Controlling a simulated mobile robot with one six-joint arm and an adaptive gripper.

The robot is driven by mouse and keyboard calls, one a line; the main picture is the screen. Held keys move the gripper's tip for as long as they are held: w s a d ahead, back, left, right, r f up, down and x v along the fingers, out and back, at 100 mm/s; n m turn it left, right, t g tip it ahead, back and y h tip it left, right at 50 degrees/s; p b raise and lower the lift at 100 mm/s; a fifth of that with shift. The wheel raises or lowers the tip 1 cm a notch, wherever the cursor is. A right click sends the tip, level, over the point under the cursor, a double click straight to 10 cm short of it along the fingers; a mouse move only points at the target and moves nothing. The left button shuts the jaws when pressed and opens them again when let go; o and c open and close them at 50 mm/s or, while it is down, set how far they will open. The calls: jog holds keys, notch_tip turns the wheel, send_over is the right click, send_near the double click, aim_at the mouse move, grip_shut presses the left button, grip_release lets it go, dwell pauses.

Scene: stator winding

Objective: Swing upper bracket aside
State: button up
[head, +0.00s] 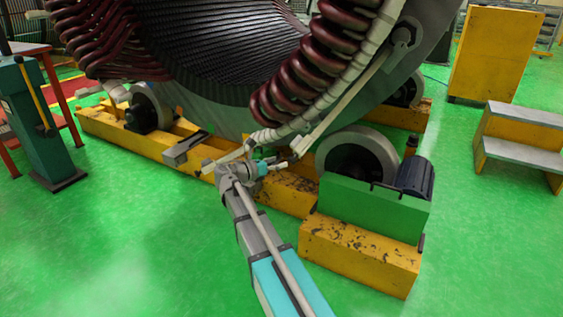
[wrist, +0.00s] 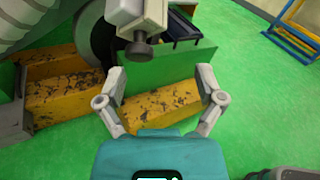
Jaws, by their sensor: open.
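The stator (head: 225,45) fills the upper part of the head view, with dark red coils around its bore. A long pale grey bar (head: 345,100), which looks like the upper bracket, runs from a round pivot (head: 402,36) down along the coils. My gripper (head: 287,160) is near the bar's lower end; whether it touches is too small to tell there. In the wrist view my gripper (wrist: 162,80) has its fingers spread wide with nothing between the tips. A grey metal end (wrist: 137,14) with a dark round knob (wrist: 138,47) lies just beyond the fingertips, slightly left of centre.
A grey roller (head: 383,150) and green motor block (head: 365,205) stand right of my gripper on a yellow base (head: 360,255). A yellow beam (head: 290,192) runs below it. Grey steps (head: 520,140) stand at right. The green floor in front is clear.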

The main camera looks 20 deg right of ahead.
jog(key=s+a, duration=0.1)
jog(key=a, duration=0.9)
jog(key=shift+s+r, duration=0.15)
jog(key=shift+s, duration=0.05)
dwell(1.0)
jog(key=shift+a, duration=0.1)
jog(key=shift+c, duration=1.4)
jog(key=shift+d+f, duration=0.3)
jog(key=shift+c, duration=1.2)
jog(key=d+f+t+b, duration=0.1)
jog(key=w+d+f+t+b, duration=0.1)
jog(key=d+f+b, duration=0.1)
jog(key=shift+m, duration=0.4)
jog(key=c, duration=0.6)
jog(key=d+f+t+b, duration=0.1)
jog(key=d+f+b, duration=0.1)
jog(key=w+d+f+m+t+y+b, duration=0.1)
jog(key=d+f+t+b, duration=0.1)
jog(key=b, duration=0.1)
jog(key=shift+w+d+f+y, duration=0.2)
jog(key=shift+d+y, duration=0.1)
jog(key=shift+d, duration=0.05)
grip_shut()
jog(key=shift+w+d+f+m+t, duration=0.25)
jog(key=shift+d+f+m+t, duration=0.05)
jog(key=shift+d+t, duration=0.2)
